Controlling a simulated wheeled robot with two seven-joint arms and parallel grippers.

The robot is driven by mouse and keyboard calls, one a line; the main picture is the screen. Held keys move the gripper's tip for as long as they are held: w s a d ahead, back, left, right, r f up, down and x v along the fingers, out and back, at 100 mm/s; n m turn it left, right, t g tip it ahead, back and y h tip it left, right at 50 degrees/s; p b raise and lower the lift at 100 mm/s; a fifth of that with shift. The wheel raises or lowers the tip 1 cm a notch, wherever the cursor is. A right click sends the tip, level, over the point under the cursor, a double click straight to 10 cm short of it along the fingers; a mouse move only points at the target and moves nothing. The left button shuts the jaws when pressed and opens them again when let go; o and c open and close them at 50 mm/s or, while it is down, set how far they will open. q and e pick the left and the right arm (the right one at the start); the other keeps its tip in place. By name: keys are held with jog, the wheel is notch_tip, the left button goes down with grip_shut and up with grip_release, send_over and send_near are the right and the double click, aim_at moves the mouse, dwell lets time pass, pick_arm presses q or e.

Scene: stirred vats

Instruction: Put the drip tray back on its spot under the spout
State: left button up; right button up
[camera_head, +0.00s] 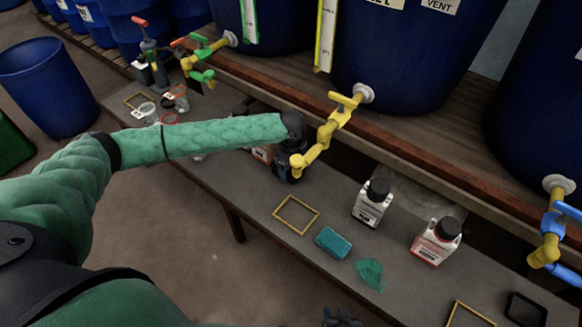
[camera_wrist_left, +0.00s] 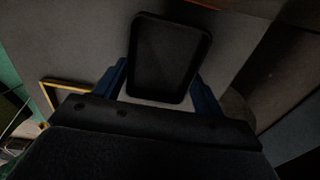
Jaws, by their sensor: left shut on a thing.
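A black shallow drip tray (camera_wrist_left: 165,50) is between the two blue fingers of my left gripper (camera_wrist_left: 160,84), which is shut on it. In the head view my left gripper (camera_head: 289,164) is by the yellow spout (camera_head: 312,154), and the tray cannot be made out clearly there. A yellow square outline (camera_head: 296,215) lies empty on the bench, in front of the yellow spout and to the right of my gripper. A yellow outline edge (camera_wrist_left: 75,86) also shows left of the tray in the wrist view. My right gripper (camera_head: 342,318) barely shows at the bottom edge, its fingers unclear.
On the grey bench (camera_head: 262,195) are a blue-green sponge (camera_head: 333,243), a green cloth (camera_head: 369,274) and two bottles, one white-labelled (camera_head: 372,204), one red-labelled (camera_head: 436,242). Another black tray (camera_head: 525,309) and yellow outline (camera_head: 470,314) are at lower right. Blue vats (camera_head: 400,60) stand above on a shelf.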

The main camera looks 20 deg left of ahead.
aim_at(291, 173)
pick_arm(q)
jog(key=shift+f, duration=0.1)
jog(key=o, duration=1.1)
jog(key=shift+c, duration=0.2)
notch_tip(291, 173, up, 12)
jog(key=shift+p, duration=0.4)
